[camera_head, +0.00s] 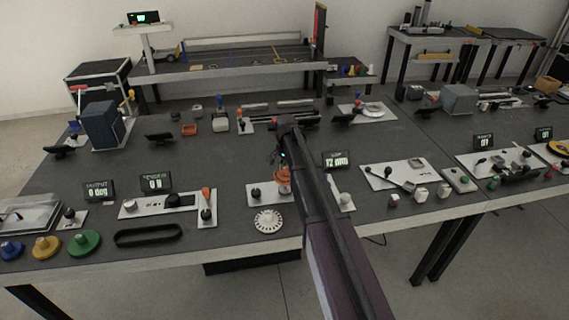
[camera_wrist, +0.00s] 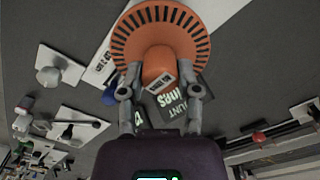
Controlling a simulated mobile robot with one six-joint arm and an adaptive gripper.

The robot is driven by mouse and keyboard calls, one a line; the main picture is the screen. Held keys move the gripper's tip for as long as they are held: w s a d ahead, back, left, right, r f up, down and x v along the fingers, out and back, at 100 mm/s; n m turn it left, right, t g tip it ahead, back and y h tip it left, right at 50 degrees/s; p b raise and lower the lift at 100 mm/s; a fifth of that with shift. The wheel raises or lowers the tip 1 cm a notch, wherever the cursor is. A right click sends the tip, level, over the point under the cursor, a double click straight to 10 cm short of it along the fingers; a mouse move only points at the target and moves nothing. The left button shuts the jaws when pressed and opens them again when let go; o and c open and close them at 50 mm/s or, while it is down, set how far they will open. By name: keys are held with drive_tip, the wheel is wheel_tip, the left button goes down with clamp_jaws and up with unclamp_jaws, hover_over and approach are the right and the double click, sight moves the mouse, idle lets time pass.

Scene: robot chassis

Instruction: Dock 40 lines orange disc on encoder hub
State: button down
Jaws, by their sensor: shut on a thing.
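The orange disc (camera_wrist: 125,45) has a ring of dark slots and a raised orange grip with a small label. My gripper (camera_wrist: 160,92) is shut on that grip in the wrist view. In the head view the gripper (camera_head: 282,161) points down with the orange disc (camera_head: 283,187) beneath it, over a white base plate (camera_head: 262,201). A black knob stands on the left part of that plate. The encoder hub is not visible; the disc and my arm cover part of the plate. I cannot tell whether the disc touches anything below.
A white slotted disc (camera_head: 268,221) lies in front of the plate. A display (camera_head: 336,159) stands behind it to the right. A plate with an orange-tipped post (camera_head: 206,206) is to the left. A black belt loop (camera_head: 148,235) lies at front left. Bare tabletop lies behind the plate.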

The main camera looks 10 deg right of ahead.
sight(286, 179)
drive_tip(key=shift+w+r, duration=0.15)
drive_tip(key=shift+w, duration=0.4)
drive_tip(key=shift+f+b, duration=2.9)
drive_tip(key=shift+f+b, duration=0.6)
drive_tip(key=c, duration=0.6)
unclamp_jaws()
drive_tip(key=shift+r, duration=0.1)
drive_tip(key=shift+r+p, duration=5.45)
drive_tip(key=shift+p, duration=0.1)
